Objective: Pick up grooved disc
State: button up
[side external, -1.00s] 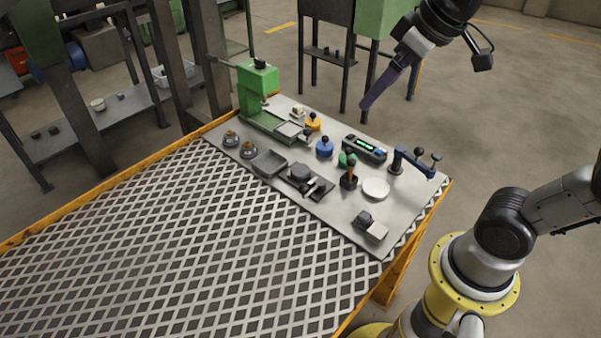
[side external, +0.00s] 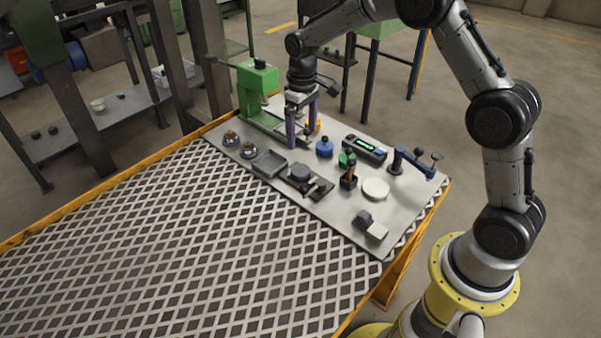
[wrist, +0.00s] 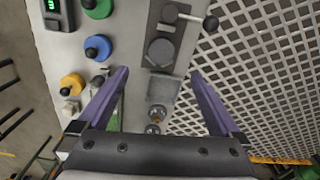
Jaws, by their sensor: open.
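Two small round metal pieces with brownish centres, (side external: 230,139) and (side external: 249,150), stand at the plate's left end. They also show in the wrist view, (wrist: 157,112) and (wrist: 153,129). A dark round disc (side external: 300,172) sits on a dark fixture, also in the wrist view (wrist: 161,52). A pale flat disc (side external: 376,188) lies to the right. I cannot tell for sure which one is the grooved disc. My gripper (side external: 302,139) points down above the plate with its purple fingers apart. In the wrist view it (wrist: 158,72) is open, with nothing held.
A green press (side external: 258,88) stands at the plate's back left. A grey tray (side external: 269,163) lies beside the round pieces. Yellow (wrist: 72,85), blue (wrist: 97,48) and green (wrist: 98,8) knobbed pieces, a display box (side external: 364,148) and a blue clamp (side external: 411,163) crowd the plate. The mesh table (side external: 190,240) is clear.

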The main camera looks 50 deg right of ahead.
aim_at(301, 170)
jog(key=f, duration=1.2)
jog(key=shift+a+f, duration=0.2)
jog(key=shift+f, duration=0.1)
jog(key=shift+c, duration=0.3)
jog(key=shift+w+r, duration=0.1)
grip_shut()
